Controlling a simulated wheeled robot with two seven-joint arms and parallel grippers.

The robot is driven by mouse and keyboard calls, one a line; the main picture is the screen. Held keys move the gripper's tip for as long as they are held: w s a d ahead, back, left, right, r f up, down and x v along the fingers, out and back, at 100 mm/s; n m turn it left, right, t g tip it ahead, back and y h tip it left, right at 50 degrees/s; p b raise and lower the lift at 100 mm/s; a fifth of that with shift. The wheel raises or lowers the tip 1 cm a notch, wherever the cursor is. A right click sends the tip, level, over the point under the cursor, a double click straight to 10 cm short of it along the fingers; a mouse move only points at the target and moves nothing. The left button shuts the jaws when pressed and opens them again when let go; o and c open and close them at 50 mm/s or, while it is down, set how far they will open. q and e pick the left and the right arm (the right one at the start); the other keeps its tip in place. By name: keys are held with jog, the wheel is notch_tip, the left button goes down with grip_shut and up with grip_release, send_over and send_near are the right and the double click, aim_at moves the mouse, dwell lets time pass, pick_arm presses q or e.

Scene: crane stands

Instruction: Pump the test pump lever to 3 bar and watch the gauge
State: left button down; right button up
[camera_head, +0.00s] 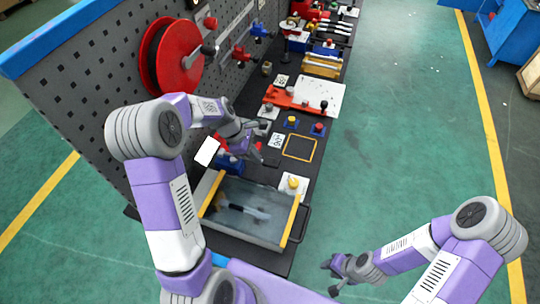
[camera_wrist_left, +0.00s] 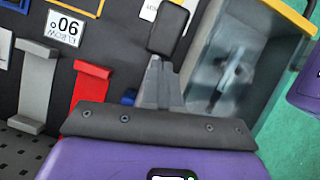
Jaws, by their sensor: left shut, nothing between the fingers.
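My left gripper (camera_head: 258,145) is over the left part of the black bench, just behind the water tray. In the left wrist view its fingers (camera_wrist_left: 166,45) are shut and empty, beside the tray. A blue body (camera_head: 231,163) with red parts is partly hidden behind that gripper; I cannot tell whether it is the test pump. A bit of blue (camera_wrist_left: 130,97) shows beside the fingers in the left wrist view. I cannot make out the lever or a readable gauge. My right gripper (camera_head: 341,272) is over the floor, away from the bench; its finger opening is unclear.
The water tray (camera_head: 294,222) has yellow rims and holds an object I cannot name. A red bracket (camera_wrist_left: 90,92) and grey bracket (camera_wrist_left: 36,85) stand near the fingers. A perforated panel with a red reel (camera_head: 180,68) borders the bench. Green floor lies free at right.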

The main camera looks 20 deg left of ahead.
pick_arm(q)
jog(key=w+v, duration=0.1)
jog(key=v, duration=0.6)
jog(key=shift+s+r+p, duration=0.3)
jog(key=shift+s+p, duration=0.15)
jog(key=shift+s, duration=0.1)
jog(key=shift+a, duration=0.1)
dwell(0.5)
